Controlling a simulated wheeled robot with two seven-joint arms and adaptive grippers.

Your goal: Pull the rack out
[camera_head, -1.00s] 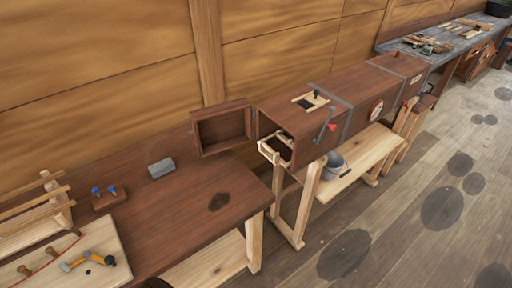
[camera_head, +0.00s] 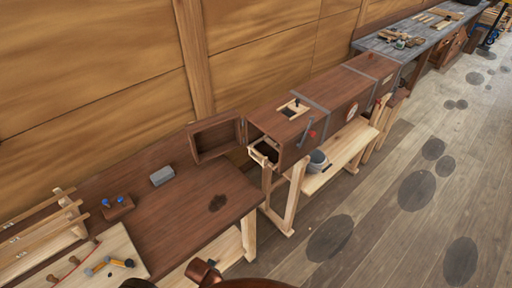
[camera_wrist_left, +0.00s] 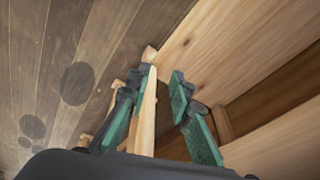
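The rack (camera_head: 259,156) is a pale wooden frame at the near end of the long brown box (camera_head: 283,141). Its pale end shows in the box's open mouth, and the rest is hidden inside. The box door (camera_head: 217,137) stands swung open to the left. In the left wrist view, my left gripper (camera_wrist_left: 163,75) has its two green-padded fingers apart. A pale wooden post (camera_wrist_left: 145,115) shows between them; no grip on it is visible. My left gripper appears away from the rack. My right gripper is in neither view.
A dark workbench (camera_head: 180,220) stands left of the box, with a grey block (camera_head: 162,176) and a blue-knobbed block (camera_head: 117,207). A grey bucket (camera_head: 317,162) sits on the pale shelf (camera_head: 340,155) below the box. The floor (camera_head: 385,230) to the right is clear.

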